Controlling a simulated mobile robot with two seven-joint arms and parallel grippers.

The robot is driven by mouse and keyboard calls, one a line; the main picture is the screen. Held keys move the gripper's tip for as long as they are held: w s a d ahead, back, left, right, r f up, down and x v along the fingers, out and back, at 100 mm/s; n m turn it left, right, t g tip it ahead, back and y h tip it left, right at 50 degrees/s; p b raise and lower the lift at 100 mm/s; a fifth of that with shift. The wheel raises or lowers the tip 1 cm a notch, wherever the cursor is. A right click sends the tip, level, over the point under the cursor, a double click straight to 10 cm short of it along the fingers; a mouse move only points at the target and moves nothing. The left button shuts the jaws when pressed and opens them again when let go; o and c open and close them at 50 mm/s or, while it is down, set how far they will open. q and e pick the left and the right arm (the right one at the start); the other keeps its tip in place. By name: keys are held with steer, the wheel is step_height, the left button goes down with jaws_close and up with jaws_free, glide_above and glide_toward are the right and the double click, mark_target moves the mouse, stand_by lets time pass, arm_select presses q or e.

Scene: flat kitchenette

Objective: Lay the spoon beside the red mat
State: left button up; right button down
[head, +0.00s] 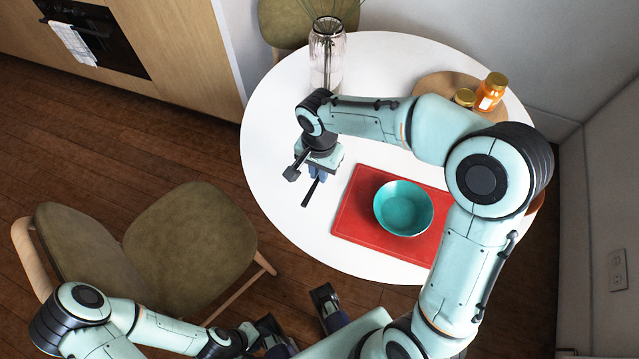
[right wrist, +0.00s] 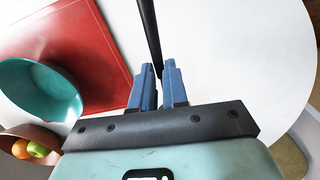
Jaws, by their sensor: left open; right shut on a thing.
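The spoon (head: 310,193) shows as a thin dark handle; it also shows in the right wrist view (right wrist: 149,30), running out of the top edge. My right gripper (head: 317,174) is shut on it, left of the red mat (head: 352,222). The blue fingertips show close around it in the right wrist view (right wrist: 157,70). I cannot tell whether the spoon touches the table. The red mat lies flat with a teal bowl (head: 403,208) on it; my right arm covers its right side. My left gripper (head: 298,322) is open and empty, below the table's front edge.
The round white table (head: 280,150) is bare left of the mat. A glass vase (head: 327,55) stands at the back, and jars (head: 490,92) on a wooden board at the back right. A chair (head: 190,240) stands front left.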

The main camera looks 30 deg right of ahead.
mark_target(319, 190)
steer(key=shift+f+b, duration=0.4)
steer(key=shift+f, duration=2.75)
steer(key=shift+f, duration=0.2)
steer(key=c, duration=1.1)
jaws_free()
steer(key=shift+c, duration=0.2)
steer(key=shift+r, duration=0.1)
steer(key=shift+r, duration=0.35)
step_height(319, 190, up, 12)
steer(key=shift+f+p, duration=0.2)
steer(key=shift+p, duration=0.7)
